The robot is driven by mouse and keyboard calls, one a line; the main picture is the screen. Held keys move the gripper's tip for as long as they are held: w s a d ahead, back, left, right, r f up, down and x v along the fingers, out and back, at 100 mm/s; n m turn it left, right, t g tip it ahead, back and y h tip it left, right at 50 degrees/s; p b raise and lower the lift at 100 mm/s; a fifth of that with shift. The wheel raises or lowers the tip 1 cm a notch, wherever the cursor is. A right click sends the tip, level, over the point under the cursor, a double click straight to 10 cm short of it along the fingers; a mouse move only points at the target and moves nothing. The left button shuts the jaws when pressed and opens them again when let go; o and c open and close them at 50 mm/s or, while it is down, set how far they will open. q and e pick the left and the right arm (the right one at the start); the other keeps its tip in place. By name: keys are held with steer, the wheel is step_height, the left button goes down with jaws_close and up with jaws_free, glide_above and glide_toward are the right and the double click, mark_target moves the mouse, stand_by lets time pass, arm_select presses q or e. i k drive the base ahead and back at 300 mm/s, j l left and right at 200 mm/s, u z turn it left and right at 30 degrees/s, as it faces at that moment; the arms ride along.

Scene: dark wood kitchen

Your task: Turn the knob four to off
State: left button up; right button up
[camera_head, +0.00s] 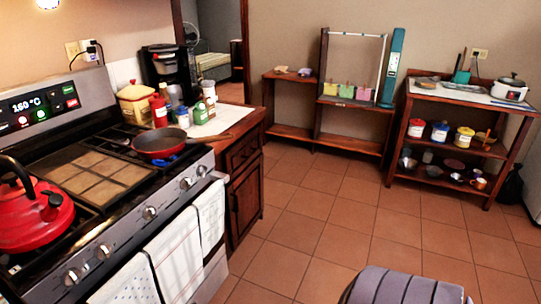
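The stove's front panel carries a row of several silver knobs. Blue spots that look like flame show near the red pan. Neither of my grippers is in view.
A red kettle (30,215) stands on the stove at left, and a red pan (160,146) at the far right burner. Towels (176,262) hang in front. A wooden cabinet (245,190) adjoins the stove. Tiled floor (320,222) is open to the right; shelves (455,105) stand behind.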

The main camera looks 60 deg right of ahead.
mark_target(201, 170)
steer(key=z, duration=1.25)
